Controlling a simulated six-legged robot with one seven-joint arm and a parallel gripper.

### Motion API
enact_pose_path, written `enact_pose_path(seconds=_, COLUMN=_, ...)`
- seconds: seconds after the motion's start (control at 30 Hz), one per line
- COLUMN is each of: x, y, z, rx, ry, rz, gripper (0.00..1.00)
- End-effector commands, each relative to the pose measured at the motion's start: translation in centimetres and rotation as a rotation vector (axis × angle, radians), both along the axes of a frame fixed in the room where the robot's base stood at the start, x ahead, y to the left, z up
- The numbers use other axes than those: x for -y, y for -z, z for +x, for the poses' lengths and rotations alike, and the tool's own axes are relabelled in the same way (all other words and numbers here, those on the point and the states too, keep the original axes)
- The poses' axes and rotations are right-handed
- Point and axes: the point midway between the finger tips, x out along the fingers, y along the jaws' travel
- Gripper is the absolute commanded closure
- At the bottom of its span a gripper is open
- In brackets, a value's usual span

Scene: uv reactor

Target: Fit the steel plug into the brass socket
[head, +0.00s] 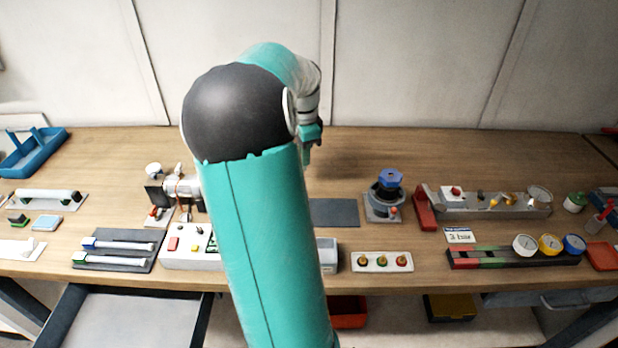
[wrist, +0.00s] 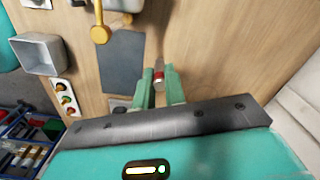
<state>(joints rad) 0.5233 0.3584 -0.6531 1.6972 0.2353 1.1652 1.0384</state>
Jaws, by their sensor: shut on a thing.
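My gripper (wrist: 160,80) is shut on a small steel plug (wrist: 158,65) with a red band, between its green fingers. In the head view my gripper (head: 312,145) is up over the back of the bench, and the plug cannot be made out there. A brass-yellow round piece on a stem (wrist: 100,34) shows at the top of the wrist view, apart from the plug, beyond the dark mat. I cannot tell for sure whether it is the brass socket. My arm hides that part of the bench in the head view.
The dark mat (head: 333,212) lies bare on the wooden bench. A grey open box (wrist: 38,54) and a plate with three buttons (head: 382,262) are close by. A blue-topped device (head: 388,190) stands right of the mat. The bench behind the mat is clear.

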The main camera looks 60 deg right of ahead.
Motion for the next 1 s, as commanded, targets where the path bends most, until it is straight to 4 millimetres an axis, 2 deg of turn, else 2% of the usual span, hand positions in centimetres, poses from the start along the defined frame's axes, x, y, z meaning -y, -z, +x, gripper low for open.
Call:
enact_pose_path(seconds=0.1, x=-0.2, y=2.1, z=-0.1, rx=-0.002, ry=0.000, rz=0.002, gripper=1.00)
enact_pose_path(seconds=0.27, x=-0.2, y=3.7, z=-0.1, rx=-0.002, ry=0.000, rz=0.001, gripper=1.00)
enact_pose_path(seconds=0.5, x=-0.1, y=7.4, z=-0.1, rx=-0.002, ry=0.001, rz=0.001, gripper=1.00)
enact_pose_path(seconds=0.93, x=0.1, y=8.1, z=0.1, rx=-0.001, ry=0.000, rz=-0.001, gripper=1.00)
enact_pose_path(seconds=0.97, x=0.1, y=8.1, z=0.1, rx=-0.001, ry=0.000, rz=-0.001, gripper=0.82)
enact_pose_path(seconds=1.0, x=0.1, y=8.0, z=0.1, rx=-0.001, ry=0.000, rz=-0.001, gripper=0.74)
